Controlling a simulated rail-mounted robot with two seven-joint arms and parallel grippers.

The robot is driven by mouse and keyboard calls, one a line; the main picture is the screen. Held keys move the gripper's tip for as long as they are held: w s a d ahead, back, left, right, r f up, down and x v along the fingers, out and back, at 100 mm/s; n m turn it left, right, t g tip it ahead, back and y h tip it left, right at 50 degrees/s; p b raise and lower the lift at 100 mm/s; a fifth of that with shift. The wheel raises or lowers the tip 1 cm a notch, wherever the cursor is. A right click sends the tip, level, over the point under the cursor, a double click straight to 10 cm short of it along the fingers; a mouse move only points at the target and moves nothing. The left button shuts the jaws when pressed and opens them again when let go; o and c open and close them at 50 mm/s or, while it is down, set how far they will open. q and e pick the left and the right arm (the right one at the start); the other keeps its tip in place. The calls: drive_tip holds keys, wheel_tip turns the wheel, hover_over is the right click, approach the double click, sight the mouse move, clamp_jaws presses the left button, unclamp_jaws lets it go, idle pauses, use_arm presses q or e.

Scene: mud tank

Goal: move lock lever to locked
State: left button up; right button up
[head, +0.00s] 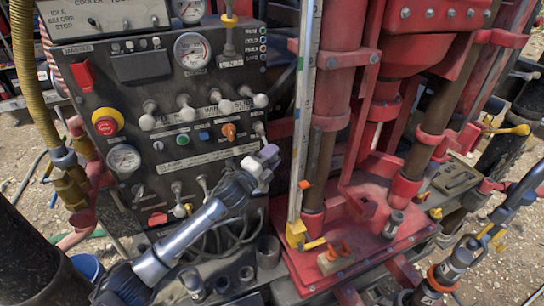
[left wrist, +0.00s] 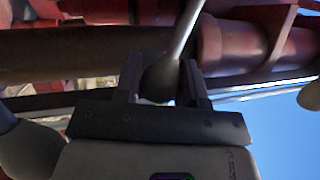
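My left gripper (head: 264,160) is at the right edge of the black control panel (head: 150,175) in the head view. In the left wrist view a thin lever rod (left wrist: 187,28) ends in a dark round knob (left wrist: 160,78) between the two fingers of my left gripper (left wrist: 164,82). The fingers are apart, one on each side of the knob. A small bright gap shows beside it, and firm contact is not visible. My right gripper cannot be made out.
Several pale-knobbed levers (head: 186,106) line the panel near gauges (head: 192,50) and a red stop button (head: 106,124). A yellow-ended upright rail (head: 298,205) and red drill frame (head: 335,130) stand close right of my gripper. Hoses hang at the left.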

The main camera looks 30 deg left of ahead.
use_arm(q)
drive_tip(key=o, duration=0.4)
drive_tip(key=shift+f, duration=0.15)
drive_tip(key=shift+s+a+f, duration=0.15)
drive_tip(key=shift+s+f, duration=0.05)
drive_tip(key=shift+s, duration=0.05)
drive_tip(key=r+b+v, duration=0.3)
drive_tip(key=v, duration=0.9)
drive_tip(key=shift+s, duration=0.45)
drive_tip(key=shift+a, duration=0.1)
